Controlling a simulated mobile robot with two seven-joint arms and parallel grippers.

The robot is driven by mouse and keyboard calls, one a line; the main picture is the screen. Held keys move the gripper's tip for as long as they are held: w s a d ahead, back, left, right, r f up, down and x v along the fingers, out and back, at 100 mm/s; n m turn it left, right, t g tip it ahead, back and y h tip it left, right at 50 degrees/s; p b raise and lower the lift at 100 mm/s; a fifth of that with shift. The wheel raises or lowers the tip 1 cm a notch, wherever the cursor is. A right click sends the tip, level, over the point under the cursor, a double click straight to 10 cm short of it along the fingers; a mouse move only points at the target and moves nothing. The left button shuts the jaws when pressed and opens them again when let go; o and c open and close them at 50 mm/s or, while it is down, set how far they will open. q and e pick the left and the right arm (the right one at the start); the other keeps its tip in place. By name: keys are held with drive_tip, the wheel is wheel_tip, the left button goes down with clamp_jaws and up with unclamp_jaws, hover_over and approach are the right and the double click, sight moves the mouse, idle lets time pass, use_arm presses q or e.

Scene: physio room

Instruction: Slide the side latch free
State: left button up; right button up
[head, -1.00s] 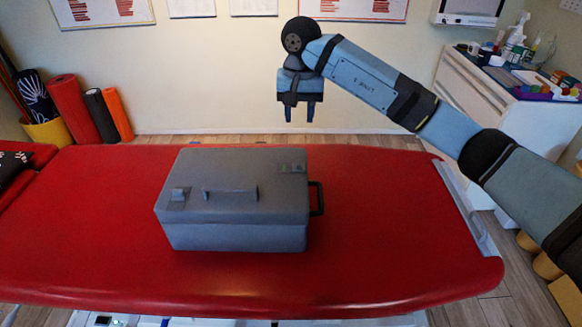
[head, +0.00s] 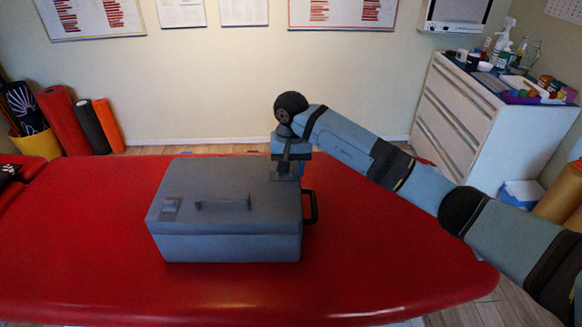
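A grey case (head: 232,247) with a closed lid lies on the red treatment table (head: 400,245). A raised bar handle (head: 222,203) runs along the lid's middle. One small latch-like piece (head: 171,208) sits at the lid's left side. My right gripper (head: 286,176) points down at the lid's back right corner, over the spot of a second small fitting, which it now mostly covers. Its fingertips blend into the dark shape there, so I cannot tell their gap or whether they touch. My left gripper is out of view.
A black side handle (head: 311,207) sticks out from the case's right end. The table is clear in front and to the right. A white drawer cabinet (head: 475,125) with bottles stands at the back right. Rolled mats (head: 68,120) stand at the back left.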

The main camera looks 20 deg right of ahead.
clamp_jaws()
drive_tip(key=shift+w+a+b, duration=0.3)
drive_tip(key=shift+a+b, duration=0.15)
drive_tip(key=shift+a, duration=0.5)
drive_tip(key=shift+w+a, duration=0.1)
drive_tip(key=shift+a, duration=0.35)
unclamp_jaws()
wheel_tip(320, 180, up, 14)
drive_tip(key=shift+p, duration=0.35)
